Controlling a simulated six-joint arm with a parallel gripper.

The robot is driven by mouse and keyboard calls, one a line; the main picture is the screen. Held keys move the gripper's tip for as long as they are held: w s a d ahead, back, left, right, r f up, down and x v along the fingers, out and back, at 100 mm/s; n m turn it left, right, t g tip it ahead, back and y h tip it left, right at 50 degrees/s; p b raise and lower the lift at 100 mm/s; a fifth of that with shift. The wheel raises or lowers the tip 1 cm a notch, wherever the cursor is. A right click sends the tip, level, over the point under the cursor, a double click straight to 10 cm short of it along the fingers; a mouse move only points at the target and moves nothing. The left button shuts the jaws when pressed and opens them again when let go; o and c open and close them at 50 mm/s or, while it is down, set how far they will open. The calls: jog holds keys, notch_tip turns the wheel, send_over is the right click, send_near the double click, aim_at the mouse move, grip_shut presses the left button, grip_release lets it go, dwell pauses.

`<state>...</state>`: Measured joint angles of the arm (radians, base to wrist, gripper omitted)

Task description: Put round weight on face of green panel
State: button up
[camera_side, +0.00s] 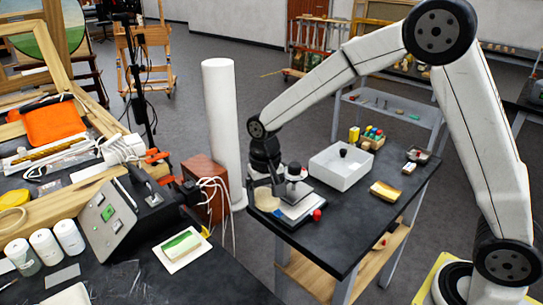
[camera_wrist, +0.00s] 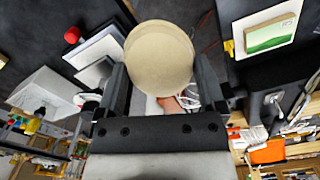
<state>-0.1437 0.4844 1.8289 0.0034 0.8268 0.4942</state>
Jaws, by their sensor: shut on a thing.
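My gripper (camera_side: 264,186) is shut on the round weight, a pale beige disc (camera_wrist: 160,58) that sits between the two dark fingers in the wrist view. In the side view the weight (camera_side: 266,200) shows partly, at the left end of the dark side table; its exact height above the top is hard to tell. The green panel (camera_side: 182,244) is a small pale block with a green painted face, lying face up on a white sheet on the left bench. It also shows in the wrist view (camera_wrist: 270,34), apart from the weight.
A grey-white stand (camera_side: 294,188) and a red ball (camera_side: 317,215) are close beside my gripper. A white box (camera_side: 342,166) stands behind on the dark side table (camera_side: 345,225). A black case with a sloping metal plate (camera_side: 107,218) and a reddish-brown box (camera_side: 204,185) border the panel's area.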

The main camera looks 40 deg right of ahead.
jog(key=w+a+n, duration=0.1)
jog(key=a+n, duration=0.3)
jog(key=a, duration=0.8)
jog(key=shift+a, duration=0.4)
jog(key=shift+w+r, duration=0.1)
jog(key=shift+w, duration=0.1)
send_over(180, 244)
jog(key=shift+s+d+f, duration=0.1)
jog(key=shift+s+f, duration=0.1)
jog(key=shift+f, duration=2.1)
jog(key=shift+s+f, duration=0.15)
jog(key=shift+f, duration=2.1)
jog(key=shift+f, duration=0.15)
jog(key=shift+w+f, duration=0.3)
jog(key=shift+f, duration=1.45)
